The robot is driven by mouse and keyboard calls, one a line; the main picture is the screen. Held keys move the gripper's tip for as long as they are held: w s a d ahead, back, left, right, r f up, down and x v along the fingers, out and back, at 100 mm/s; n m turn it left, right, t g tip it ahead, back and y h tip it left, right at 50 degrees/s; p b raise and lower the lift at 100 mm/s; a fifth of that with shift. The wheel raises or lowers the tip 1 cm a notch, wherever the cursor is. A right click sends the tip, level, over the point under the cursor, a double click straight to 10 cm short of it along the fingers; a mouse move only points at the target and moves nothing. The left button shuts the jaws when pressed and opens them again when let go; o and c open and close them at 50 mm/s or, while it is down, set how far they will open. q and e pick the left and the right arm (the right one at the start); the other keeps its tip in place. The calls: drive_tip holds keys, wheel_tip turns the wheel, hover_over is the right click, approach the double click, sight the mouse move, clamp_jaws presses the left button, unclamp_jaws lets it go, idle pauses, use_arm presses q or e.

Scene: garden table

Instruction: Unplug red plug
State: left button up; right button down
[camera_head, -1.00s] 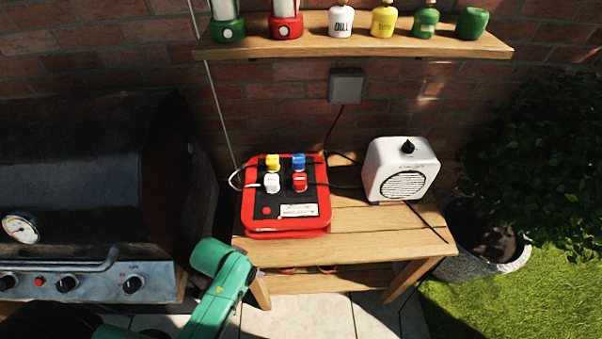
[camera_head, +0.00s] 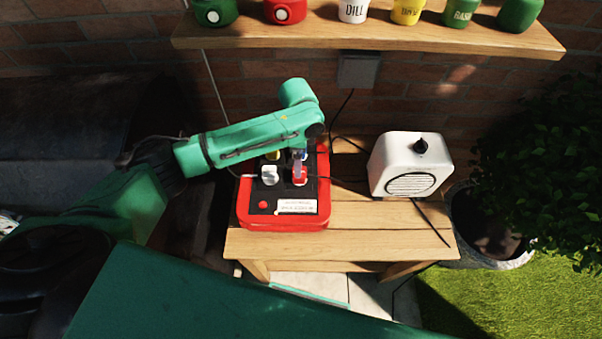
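The red plug (camera_head: 300,182) sits upright in the front right socket of a red power box with a black top (camera_head: 244,210) on the wooden table. My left arm reaches in from the left over the back of the box. My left gripper (camera_head: 299,170) points down at the red plug, with its fingers at the plug's top. They are too small to tell whether they are closed on it. The white plug (camera_head: 270,175) stands to the left. The yellow plug (camera_head: 273,155) and the blue plug behind are mostly hidden by my arm. My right gripper is not in view.
A white speaker-like box (camera_head: 411,165) stands right of the power box. Dark cables run to a grey wall box (camera_head: 358,71). The table's front (camera_head: 340,244) is clear. A dark grill stands left.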

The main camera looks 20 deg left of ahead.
use_arm(q)
drive_tip(key=shift+f, duration=0.15)
drive_tip(key=f+b, duration=0.1)
drive_tip(key=w+f+b, duration=0.1)
drive_tip(key=f+b, duration=0.2)
drive_tip(key=b, duration=0.1)
drive_tip(key=f+b, duration=0.1)
drive_tip(key=f, duration=0.1)
drive_tip(key=shift+s+b, duration=0.2)
drive_tip(key=shift+b, duration=0.2)
drive_tip(key=shift+f, duration=0.35)
wheel_tip(320, 180, down, 2)
drive_tip(key=shift+w+f+b, duration=0.1)
drive_tip(key=shift+f+b, duration=0.1)
drive_tip(key=shift+b, duration=0.1)
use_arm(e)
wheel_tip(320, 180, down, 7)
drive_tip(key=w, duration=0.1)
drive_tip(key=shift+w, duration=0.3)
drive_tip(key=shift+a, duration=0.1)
use_arm(q)
drive_tip(key=shift+p, duration=0.45)
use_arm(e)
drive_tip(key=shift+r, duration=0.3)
